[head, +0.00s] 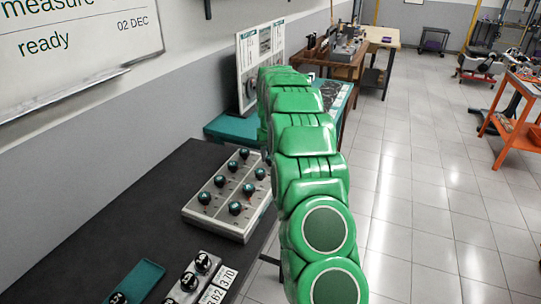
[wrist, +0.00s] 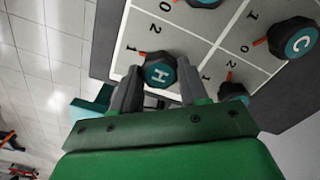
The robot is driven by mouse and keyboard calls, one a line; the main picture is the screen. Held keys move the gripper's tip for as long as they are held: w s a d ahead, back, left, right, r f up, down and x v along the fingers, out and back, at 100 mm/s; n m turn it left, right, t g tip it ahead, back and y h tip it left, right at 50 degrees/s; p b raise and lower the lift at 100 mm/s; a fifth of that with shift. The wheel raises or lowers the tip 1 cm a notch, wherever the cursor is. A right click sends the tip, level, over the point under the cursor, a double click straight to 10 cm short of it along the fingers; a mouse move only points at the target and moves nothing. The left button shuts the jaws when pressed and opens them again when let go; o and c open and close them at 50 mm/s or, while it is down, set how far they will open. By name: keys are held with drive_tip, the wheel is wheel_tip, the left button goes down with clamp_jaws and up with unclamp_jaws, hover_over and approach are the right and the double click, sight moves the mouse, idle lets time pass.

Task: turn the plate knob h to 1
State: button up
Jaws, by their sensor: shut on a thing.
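In the wrist view, the plate knob h (wrist: 159,72) is a black fluted knob with a teal cap lettered H. Part of the knob's near side is hidden by the fingers. The pale knob panel (head: 190,212) lies on the dark bench in the head view. My green arm covers my gripper there, and I cannot pick out knob h.
Knob C (wrist: 298,42) and another teal-capped knob (wrist: 233,92) sit close to the right of my gripper. A smaller box with black knobs (head: 189,280) is nearer on the bench (head: 65,240). Tiled floor (head: 420,200) is clear to the right.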

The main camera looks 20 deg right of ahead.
drive_tip(key=shift+r, duration=0.1)
drive_tip(key=o, duration=1.1)
drive_tip(key=shift+c, duration=0.2)
wheel_tip(320, 180, up, 7)
drive_tip(key=shift+r, duration=0.4)
